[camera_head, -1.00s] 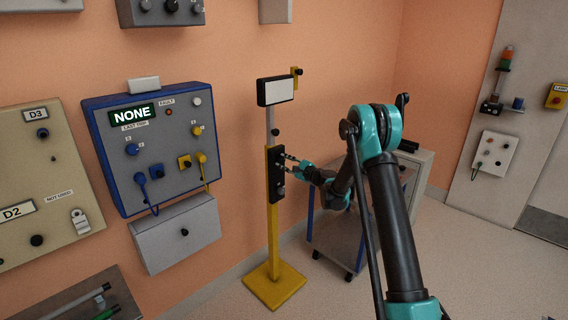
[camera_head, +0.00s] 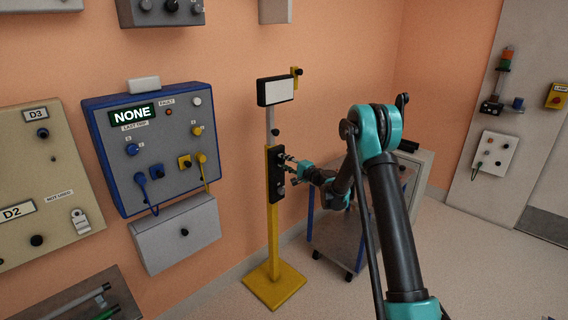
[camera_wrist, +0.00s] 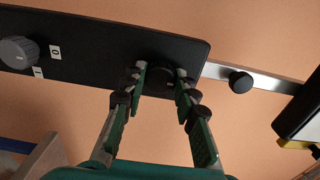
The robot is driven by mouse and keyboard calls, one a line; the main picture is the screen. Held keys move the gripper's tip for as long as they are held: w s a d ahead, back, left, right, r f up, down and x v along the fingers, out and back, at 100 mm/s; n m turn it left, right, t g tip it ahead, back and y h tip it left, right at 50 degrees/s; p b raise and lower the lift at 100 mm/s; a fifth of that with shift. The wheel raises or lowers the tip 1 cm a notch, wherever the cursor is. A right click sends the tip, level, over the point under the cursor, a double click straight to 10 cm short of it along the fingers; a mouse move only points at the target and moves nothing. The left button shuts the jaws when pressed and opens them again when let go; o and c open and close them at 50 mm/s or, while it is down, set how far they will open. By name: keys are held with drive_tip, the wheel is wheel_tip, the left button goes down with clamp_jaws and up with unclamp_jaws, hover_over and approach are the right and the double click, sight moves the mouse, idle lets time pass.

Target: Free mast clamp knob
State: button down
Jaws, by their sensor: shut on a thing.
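A tall black panel (camera_head: 275,174) is mounted on the yellow mast post (camera_head: 273,235). In the wrist view the panel (camera_wrist: 105,50) lies sideways. A dark round knob (camera_wrist: 160,80) sits near its end by the silver mast rail (camera_wrist: 215,71). My gripper (camera_wrist: 160,71) is shut on this knob, one finger on each side; the fingers partly hide it. In the head view my gripper (camera_head: 289,168) is at the panel's right side. Another black knob (camera_wrist: 240,82) stands on the silver rail, apart from the fingers; it also shows above the panel in the head view (camera_head: 275,132).
A grey dial (camera_wrist: 18,52) with 0 and I labels is at the panel's other end. A white-faced box (camera_head: 276,91) tops the mast. A blue-framed cart (camera_head: 335,235) stands close on the right. A blue-edged control board (camera_head: 165,140) hangs on the left wall.

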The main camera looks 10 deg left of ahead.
idle(0.3)
drive_tip(key=c, duration=1.2)
unclamp_jaws()
drive_tip(key=shift+o, duration=0.2)
drive_tip(key=shift+s+d, duration=0.1)
drive_tip(key=shift+d, duration=0.05)
drive_tip(key=v, duration=1.1)
drive_tip(key=shift+s+d, duration=0.25)
drive_tip(key=shift+s, duration=0.05)
